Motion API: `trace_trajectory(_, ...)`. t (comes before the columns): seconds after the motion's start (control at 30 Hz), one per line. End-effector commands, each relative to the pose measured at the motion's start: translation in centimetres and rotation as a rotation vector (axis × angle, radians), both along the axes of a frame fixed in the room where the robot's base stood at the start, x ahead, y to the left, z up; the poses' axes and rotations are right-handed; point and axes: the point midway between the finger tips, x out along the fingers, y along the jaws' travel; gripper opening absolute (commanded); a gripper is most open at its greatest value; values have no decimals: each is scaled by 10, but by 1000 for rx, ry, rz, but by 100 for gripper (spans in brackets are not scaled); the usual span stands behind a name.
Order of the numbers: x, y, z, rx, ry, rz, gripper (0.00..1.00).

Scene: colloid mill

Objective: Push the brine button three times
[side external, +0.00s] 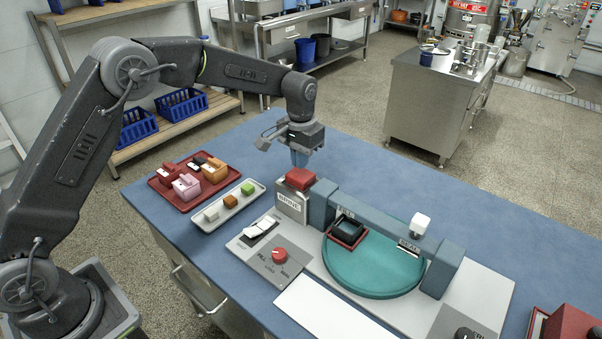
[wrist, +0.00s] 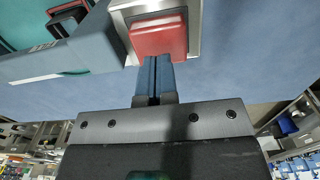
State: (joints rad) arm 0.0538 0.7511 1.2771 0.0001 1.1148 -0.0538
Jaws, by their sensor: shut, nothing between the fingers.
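The brine button is a red square cap (side external: 300,178) on a metal box labelled BRINE (side external: 291,205), at the left end of the teal bridge. My gripper (side external: 299,160) is shut and empty, with its blue fingers pointing down just above or behind the red cap. In the wrist view the red cap (wrist: 158,38) lies just past the shut fingertips (wrist: 155,60). I cannot tell whether the fingertips touch the cap.
A teal bridge (side external: 375,228) spans a round teal plate (side external: 370,270) holding a black block in a red tray. A red knob (side external: 280,255) and white switch (side external: 260,227) are in front. A red tray (side external: 160,184) and white tray (side external: 212,220) with small blocks lie left.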

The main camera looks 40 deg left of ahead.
Motion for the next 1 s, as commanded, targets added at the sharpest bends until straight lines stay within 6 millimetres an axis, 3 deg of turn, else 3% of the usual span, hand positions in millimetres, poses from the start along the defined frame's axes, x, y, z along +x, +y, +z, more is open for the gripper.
trace_trajectory(0.5, 0, 0, 32, 0, -3, 0, 0)
trace_trajectory(1.0, 0, 0, 33, 0, -2, 0, 0)
